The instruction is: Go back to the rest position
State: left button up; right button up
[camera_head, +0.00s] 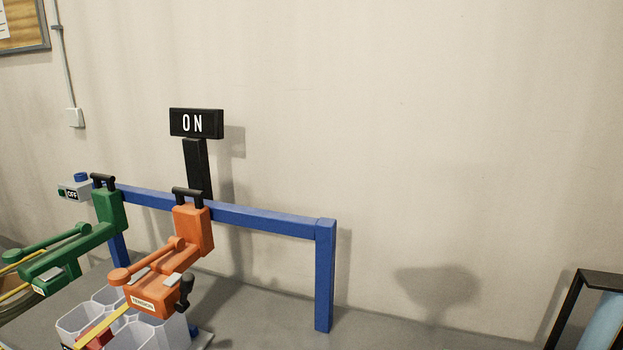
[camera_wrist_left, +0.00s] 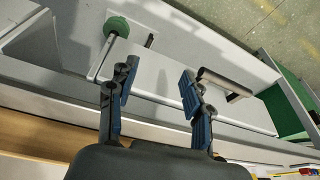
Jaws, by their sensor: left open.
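My left gripper (camera_wrist_left: 157,90) shows in the left wrist view with its two blue-padded fingers spread apart and nothing between them. Beyond the fingers is a light grey panel (camera_wrist_left: 240,113) with a dark bar handle (camera_wrist_left: 225,84) just right of the right finger. A round green knob (camera_wrist_left: 117,26) lies above the left finger. I cannot tell how far the fingers are from these parts. Neither gripper shows in the head view, and my right gripper is in no view.
In the head view, a blue frame (camera_head: 325,275) carries a green tool (camera_head: 107,212) and an orange tool (camera_head: 192,230). A black "ON" sign (camera_head: 196,123) stands behind. White bins (camera_head: 158,333) sit below. A black-framed object (camera_head: 602,279) stands at right. A green surface (camera_wrist_left: 285,112) edges the wrist view.

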pick_arm(q)
jog(key=s+f+g, duration=0.1)
jog(key=s+f, duration=0.1)
jog(key=f, duration=0.9)
jog(key=s+f, duration=0.3)
jog(key=f, duration=0.8)
jog(key=s+a+f+g, duration=0.1)
jog(key=s+a+f, duration=0.2)
jog(key=s+f, duration=0.9)
jog(key=s, duration=0.2)
jog(key=shift+s+f, duration=0.3)
jog(key=shift+s, duration=0.1)
